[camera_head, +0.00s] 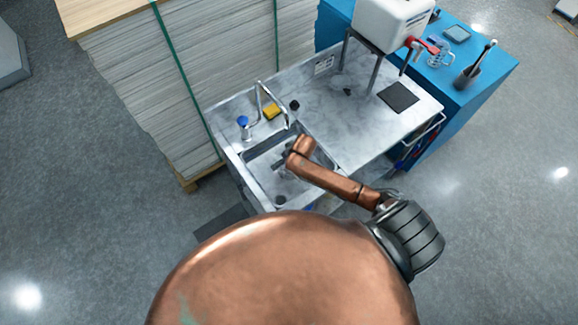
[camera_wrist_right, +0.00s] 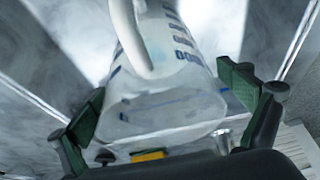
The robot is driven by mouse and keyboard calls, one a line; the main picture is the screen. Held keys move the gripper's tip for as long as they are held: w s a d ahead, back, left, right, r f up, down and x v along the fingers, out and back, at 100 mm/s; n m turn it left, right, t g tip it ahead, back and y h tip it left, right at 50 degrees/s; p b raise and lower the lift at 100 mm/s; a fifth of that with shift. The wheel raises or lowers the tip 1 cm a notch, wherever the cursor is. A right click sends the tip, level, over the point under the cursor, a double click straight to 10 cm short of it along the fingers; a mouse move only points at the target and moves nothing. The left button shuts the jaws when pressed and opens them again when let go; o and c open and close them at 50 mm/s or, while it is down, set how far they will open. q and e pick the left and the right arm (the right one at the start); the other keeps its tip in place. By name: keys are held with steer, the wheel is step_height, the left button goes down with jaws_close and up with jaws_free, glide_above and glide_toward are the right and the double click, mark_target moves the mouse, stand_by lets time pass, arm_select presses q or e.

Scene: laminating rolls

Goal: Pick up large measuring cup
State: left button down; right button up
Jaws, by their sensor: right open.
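The large measuring cup (camera_wrist_right: 165,110) fills the middle of the right wrist view. It is translucent, with blue graduation marks and a pale handle, and appears tilted in that view. My right gripper (camera_wrist_right: 163,98) is open, with its dark green fingers on either side of the cup; I cannot tell whether they touch it. In the head view my right gripper (camera_head: 282,161) is down in the sink (camera_head: 262,171), mostly hidden by its wrist. I cannot make out the cup there. My left gripper is not in view.
The marble counter (camera_head: 352,125) has a tap (camera_head: 262,99), a yellow sponge (camera_head: 272,111) and a dark mat (camera_head: 398,97). A white tank (camera_head: 392,22) stands above it. A blue bench (camera_head: 487,76) holds a clear jug (camera_head: 440,55). Stacked sheets (camera_head: 190,80) stand at left.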

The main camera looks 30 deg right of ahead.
steer(key=shift+x, duration=1.2)
steer(key=shift+c, duration=0.5)
steer(key=shift+r, duration=0.1)
steer(key=c, duration=1.7)
